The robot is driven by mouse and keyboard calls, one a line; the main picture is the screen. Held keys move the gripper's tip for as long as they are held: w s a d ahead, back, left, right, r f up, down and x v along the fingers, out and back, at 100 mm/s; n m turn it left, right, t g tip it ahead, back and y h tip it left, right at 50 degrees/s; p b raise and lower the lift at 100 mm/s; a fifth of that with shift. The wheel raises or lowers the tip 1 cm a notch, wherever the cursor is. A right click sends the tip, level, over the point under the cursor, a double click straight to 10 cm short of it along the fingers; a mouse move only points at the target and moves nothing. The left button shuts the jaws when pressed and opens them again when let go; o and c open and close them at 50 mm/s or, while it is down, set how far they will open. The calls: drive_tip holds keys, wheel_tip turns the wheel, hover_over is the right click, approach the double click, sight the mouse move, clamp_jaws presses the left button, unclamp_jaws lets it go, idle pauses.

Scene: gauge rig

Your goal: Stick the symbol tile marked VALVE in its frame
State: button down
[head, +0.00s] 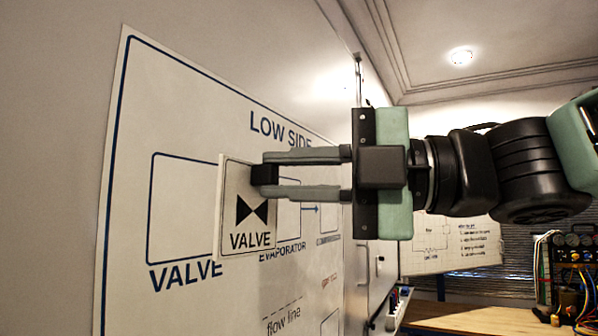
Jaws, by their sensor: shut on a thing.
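The VALVE tile (248,223) is a white square with a black bow-tie symbol and the word VALVE. My gripper (266,175) is shut on the tile by a small black block at its upper part. The tile is upright in front of the board and overlaps the right edge of the empty blue frame labelled VALVE (178,210). I cannot tell whether the tile touches the board. The tile and gripper hide part of the EVAPORATOR frame (289,222) to the right.
The white board sheet (225,105) headed LOW SIDE is on the wall at left, with flow line text below. A wooden bench (450,317) with a gauge rig (575,265) stands at the lower right. A second sheet (462,246) is farther back.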

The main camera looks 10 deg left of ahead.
drive_tip(key=shift+w+a+p, duration=0.1)
drive_tip(key=shift+w+a, duration=0.3)
drive_tip(key=shift+a, duration=0.6)
drive_tip(key=shift+w+a+p, duration=0.1)
drive_tip(key=shift+w+a, duration=0.35)
drive_tip(key=shift+a, duration=0.6)
drive_tip(key=shift+w+a+p, duration=0.1)
drive_tip(key=shift+w+a, duration=0.3)
drive_tip(key=shift+a, duration=0.6)
drive_tip(key=shift+w+a, duration=0.15)
drive_tip(key=shift+a, duration=0.4)
drive_tip(key=c, duration=0.7)
unclamp_jaws()
drive_tip(key=shift+s+d+b, duration=0.15)
drive_tip(key=shift+s+d, duration=0.4)
drive_tip(key=shift+d, duration=0.85)
drive_tip(key=shift+s+d+b, duration=0.2)
drive_tip(key=shift+s+d, duration=0.4)
drive_tip(key=shift+d, duration=0.8)
drive_tip(key=shift+s+d+b, duration=0.15)
drive_tip(key=shift+s+d, duration=0.4)
drive_tip(key=shift+d, duration=0.85)
